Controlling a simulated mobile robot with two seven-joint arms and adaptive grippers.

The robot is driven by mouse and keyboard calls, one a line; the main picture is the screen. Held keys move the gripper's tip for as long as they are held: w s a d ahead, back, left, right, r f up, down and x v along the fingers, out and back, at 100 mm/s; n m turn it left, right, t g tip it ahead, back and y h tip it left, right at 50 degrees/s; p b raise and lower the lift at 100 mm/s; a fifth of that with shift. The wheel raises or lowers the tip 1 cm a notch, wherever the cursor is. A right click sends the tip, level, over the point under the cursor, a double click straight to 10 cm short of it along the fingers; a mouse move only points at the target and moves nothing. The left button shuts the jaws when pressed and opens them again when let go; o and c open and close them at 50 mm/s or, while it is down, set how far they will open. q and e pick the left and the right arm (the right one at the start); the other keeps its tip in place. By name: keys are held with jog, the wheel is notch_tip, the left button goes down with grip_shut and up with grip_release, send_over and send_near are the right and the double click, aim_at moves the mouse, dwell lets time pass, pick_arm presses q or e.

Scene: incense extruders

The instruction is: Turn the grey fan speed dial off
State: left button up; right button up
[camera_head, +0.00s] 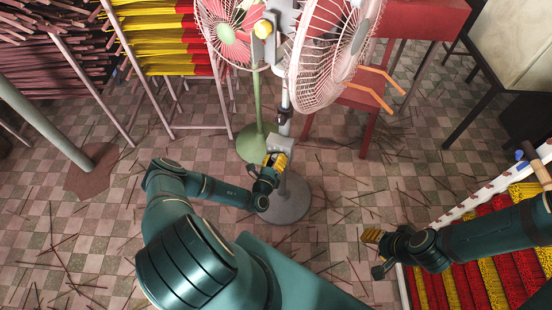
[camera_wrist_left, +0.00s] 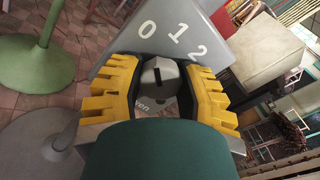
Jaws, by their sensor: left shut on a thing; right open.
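In the head view, my left gripper (camera_head: 275,161) is at the grey box (camera_head: 281,142) on the fan's pole; the dial is hidden there. My right gripper (camera_head: 374,240) is open and away from the fan, over the floor.
The grey fan has a white-caged head (camera_head: 333,45) and round base (camera_head: 287,200). A green-stemmed fan (camera_head: 257,105) stands close behind. Racks of incense sticks (camera_head: 160,45) stand at the back left; a tray of red and yellow sticks (camera_head: 470,285) is at the right.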

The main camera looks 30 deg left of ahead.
pick_arm(q)
jog(key=shift+s+f+n, duration=0.1)
jog(key=shift+f+n, duration=0.1)
jog(key=shift+n, duration=0.4)
grip_shut()
jog(key=shift+d, duration=0.1)
jog(key=o, duration=1.1)
grip_release()
jog(key=shift+o, duration=0.4)
jog(key=shift+r, duration=0.1)
jog(key=v, duration=1.2)
